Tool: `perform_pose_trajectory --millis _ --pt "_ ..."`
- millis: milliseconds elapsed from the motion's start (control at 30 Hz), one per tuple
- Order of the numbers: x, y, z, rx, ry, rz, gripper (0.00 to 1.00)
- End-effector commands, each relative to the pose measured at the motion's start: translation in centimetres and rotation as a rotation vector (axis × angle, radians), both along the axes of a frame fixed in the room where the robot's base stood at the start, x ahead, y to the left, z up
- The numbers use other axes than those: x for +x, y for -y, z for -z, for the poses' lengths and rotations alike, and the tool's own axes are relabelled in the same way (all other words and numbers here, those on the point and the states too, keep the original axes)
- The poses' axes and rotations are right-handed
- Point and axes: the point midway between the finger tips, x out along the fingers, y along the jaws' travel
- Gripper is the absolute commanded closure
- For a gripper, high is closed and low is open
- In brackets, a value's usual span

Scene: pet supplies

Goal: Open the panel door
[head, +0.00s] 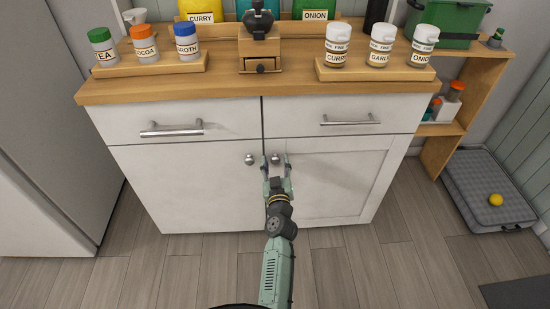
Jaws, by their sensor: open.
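The white cabinet has a panel door (335,182) with a recessed frame on its right side, and it looks closed. Its round knob (276,159) sits at the door's upper left corner. My gripper (275,161) is open at this knob, with one finger to each side of it. The gripper partly hides the knob, and I cannot tell whether the fingers touch it. The plain left door (190,188) is closed, and its own knob (250,159) is just left of my gripper.
Two closed drawers with bar handles (171,129) (351,120) are above the doors. Jars and a grinder (260,45) stand on the wooden top (225,88). The floor before the panel door is clear.

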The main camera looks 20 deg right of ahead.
Motion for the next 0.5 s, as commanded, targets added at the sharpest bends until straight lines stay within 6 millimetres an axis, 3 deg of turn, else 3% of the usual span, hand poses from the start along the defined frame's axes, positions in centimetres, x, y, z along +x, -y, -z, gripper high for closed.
perform_pose_trajectory --millis 267,500 --pt "-0.03 0.01 0.03 0.000 0.000 0.000 0.52" --pt "-0.02 0.00 0.02 0.000 0.000 0.000 0.67"
